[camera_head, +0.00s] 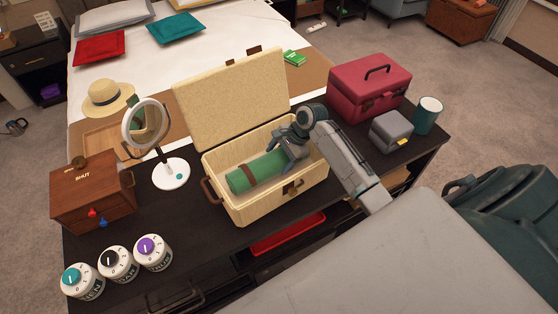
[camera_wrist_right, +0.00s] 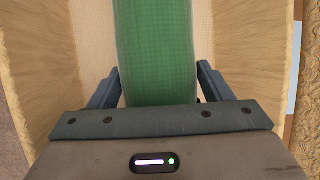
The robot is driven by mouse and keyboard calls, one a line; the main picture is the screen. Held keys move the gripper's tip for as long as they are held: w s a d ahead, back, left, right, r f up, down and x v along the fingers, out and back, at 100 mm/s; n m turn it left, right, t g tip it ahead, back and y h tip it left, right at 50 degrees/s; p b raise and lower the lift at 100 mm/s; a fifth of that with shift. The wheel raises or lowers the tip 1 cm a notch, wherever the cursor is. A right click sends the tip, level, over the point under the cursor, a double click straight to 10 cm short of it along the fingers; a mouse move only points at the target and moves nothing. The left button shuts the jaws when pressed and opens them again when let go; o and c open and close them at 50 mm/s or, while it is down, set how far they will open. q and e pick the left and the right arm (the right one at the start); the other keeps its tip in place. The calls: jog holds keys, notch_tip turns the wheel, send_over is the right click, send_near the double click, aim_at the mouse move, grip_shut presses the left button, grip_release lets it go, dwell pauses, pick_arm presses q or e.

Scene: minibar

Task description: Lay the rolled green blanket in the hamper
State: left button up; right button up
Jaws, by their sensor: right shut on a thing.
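The rolled green blanket (camera_head: 259,172) lies inside the open wicker hamper (camera_head: 240,213), along its length, with a brown strap round its left part. My right gripper (camera_head: 291,152) reaches down into the hamper and is shut on the blanket's right part. In the right wrist view the blanket (camera_wrist_right: 156,50) runs between the two fingers (camera_wrist_right: 158,88), with the hamper's pale walls (camera_wrist_right: 248,55) on both sides. The hamper's lid (camera_head: 232,95) stands open at the back. Whether the blanket rests on the hamper floor cannot be told. My left gripper is not in view.
A round mirror (camera_head: 171,174) and a wooden box (camera_head: 92,193) stand left of the hamper. Several dial-topped canisters (camera_head: 118,264) stand at front left. A red case (camera_head: 370,88), a grey box (camera_head: 391,131) and a teal cup (camera_head: 427,115) stand to the right.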

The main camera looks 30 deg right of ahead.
notch_tip(320, 180, down, 2)
jog(key=shift+f, duration=0.1)
jog(key=o, duration=1.2)
jog(key=shift+c, duration=0.2)
jog(key=b+v, duration=0.2)
jog(key=v, duration=0.8)
jog(key=shift+s+d, duration=0.1)
jog(key=shift+d, duration=0.2)
jog(key=shift+v, duration=0.95)
jog(key=shift+a, duration=0.2)
